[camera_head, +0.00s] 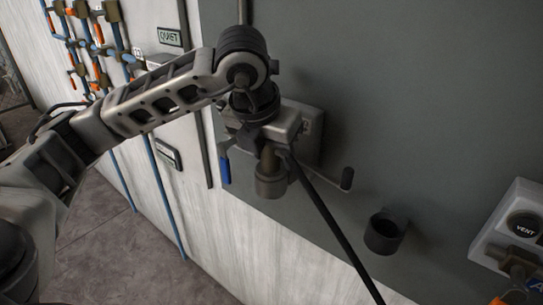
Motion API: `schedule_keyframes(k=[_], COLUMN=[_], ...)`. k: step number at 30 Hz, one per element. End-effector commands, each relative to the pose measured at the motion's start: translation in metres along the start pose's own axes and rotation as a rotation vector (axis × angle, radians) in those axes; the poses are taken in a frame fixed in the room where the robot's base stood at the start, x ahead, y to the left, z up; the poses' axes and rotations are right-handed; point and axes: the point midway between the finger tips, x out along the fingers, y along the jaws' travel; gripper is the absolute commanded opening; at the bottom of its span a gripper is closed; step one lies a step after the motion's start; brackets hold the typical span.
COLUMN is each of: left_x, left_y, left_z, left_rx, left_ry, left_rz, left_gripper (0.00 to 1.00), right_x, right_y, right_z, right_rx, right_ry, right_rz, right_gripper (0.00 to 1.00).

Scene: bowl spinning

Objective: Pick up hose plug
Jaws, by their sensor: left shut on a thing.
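My left arm comes in from the left and reaches to the grey wall panel. My left gripper (268,152) points downward below its dark wrist, in front of a pale wall box, and is shut on the hose plug (270,181). The plug shows as a dull brown-grey cylinder under the gripper. A black hose (330,216) leads from beside the gripper down to the bottom edge. The fingertips blend into the parts around them, so the exact contact is hidden. My right gripper is not in view.
A black cup-shaped holder (383,232) on the panel looks empty. A blue handle (224,170) and a black-knobbed lever (347,179) stick out near the gripper. A white box marked VENT (522,226) is at the right edge. Blue pipes with orange handles run at the upper left.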

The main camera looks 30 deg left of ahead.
Motion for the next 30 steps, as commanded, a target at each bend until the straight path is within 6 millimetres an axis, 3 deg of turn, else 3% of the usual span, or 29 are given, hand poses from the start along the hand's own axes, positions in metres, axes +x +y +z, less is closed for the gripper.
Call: schedule_keyframes(k=[5, 9, 14, 18, 24, 30], left_x=[-0.01, -0.03, -0.065, -0.106, -0.141, -0.163], left_y=[-0.001, -0.001, 0.01, 0.021, 0.041, 0.051], left_z=[0.005, 0.014, 0.003, -0.007, -0.043, -0.062], left_rx=[-0.001, -0.001, -0.003, -0.004, -0.005, -0.003], left_ry=[-0.003, -0.007, -0.01, -0.011, -0.007, -0.004], left_rz=[-0.001, -0.002, 0.0, 0.003, 0.004, 0.002], left_gripper=[0.18, 0.18, 0.18, 0.18, 0.18, 0.18], right_x=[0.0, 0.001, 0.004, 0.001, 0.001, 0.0], right_y=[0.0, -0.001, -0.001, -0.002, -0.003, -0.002], right_z=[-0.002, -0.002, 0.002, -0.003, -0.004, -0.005], right_rx=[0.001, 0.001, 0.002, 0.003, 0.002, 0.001], right_ry=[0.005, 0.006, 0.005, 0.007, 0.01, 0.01], right_rz=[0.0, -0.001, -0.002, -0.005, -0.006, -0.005], right_gripper=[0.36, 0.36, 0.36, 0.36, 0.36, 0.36])
